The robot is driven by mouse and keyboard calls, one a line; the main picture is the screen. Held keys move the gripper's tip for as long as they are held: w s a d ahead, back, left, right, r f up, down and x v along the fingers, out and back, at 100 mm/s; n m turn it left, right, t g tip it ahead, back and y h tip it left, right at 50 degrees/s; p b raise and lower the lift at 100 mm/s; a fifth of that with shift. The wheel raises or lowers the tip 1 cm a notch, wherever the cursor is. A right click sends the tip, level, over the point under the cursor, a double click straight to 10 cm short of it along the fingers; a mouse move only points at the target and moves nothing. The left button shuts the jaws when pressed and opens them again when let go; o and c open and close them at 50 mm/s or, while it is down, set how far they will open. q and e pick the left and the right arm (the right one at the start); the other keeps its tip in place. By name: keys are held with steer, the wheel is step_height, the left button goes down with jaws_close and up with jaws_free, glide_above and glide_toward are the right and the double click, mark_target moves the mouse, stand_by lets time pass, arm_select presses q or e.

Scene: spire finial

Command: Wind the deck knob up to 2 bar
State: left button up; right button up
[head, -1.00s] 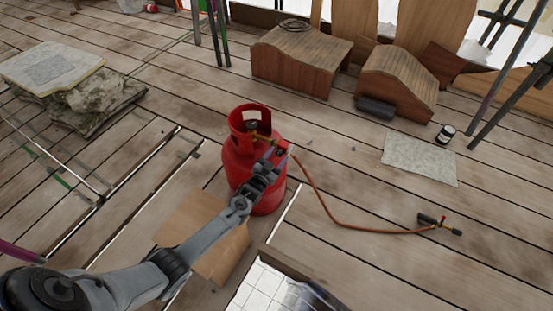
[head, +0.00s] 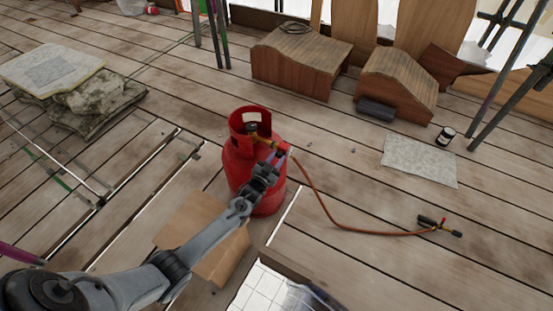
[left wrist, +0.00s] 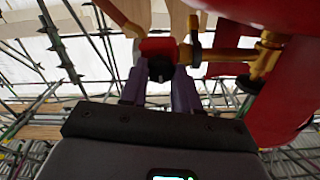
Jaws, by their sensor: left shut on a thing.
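A red gas bottle (head: 238,160) stands upright on the plank deck in the head view. A brass valve fitting (head: 264,140) at its collar carries a red knob (head: 282,148). My left gripper (head: 274,160) reaches in from the lower left and is shut on that knob. In the left wrist view the red knob (left wrist: 158,47) sits between the two purple fingertips, with brass fittings (left wrist: 230,56) to its right. A small dark gauge (head: 251,127) shows inside the collar; its reading is too small to make out. My right gripper is not in view.
An orange hose (head: 330,212) runs from the bottle to a torch (head: 438,225) on the deck. A cardboard piece (head: 205,240) lies beneath my left arm. Wooden boxes (head: 300,62), a grey sheet (head: 418,160) and a small tin (head: 445,136) stand or lie farther back.

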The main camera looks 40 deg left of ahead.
arm_select(q)
steer(key=n+p, duration=0.1)
steer(key=n, duration=0.5)
steer(key=n+p, duration=0.1)
steer(key=n, duration=0.5)
steer(key=shift+a+n+p, duration=0.1)
steer(key=shift+n+p, duration=0.2)
steer(key=shift+n, duration=0.1)
steer(key=n, duration=0.6)
steer(key=shift+p, duration=0.4)
steer(key=n, duration=0.7)
steer(key=shift+f+p, duration=0.15)
steer(key=shift+p, duration=0.15)
steer(key=o, duration=1.1)
steer(key=shift+c, duration=0.2)
steer(key=shift+s, duration=0.1)
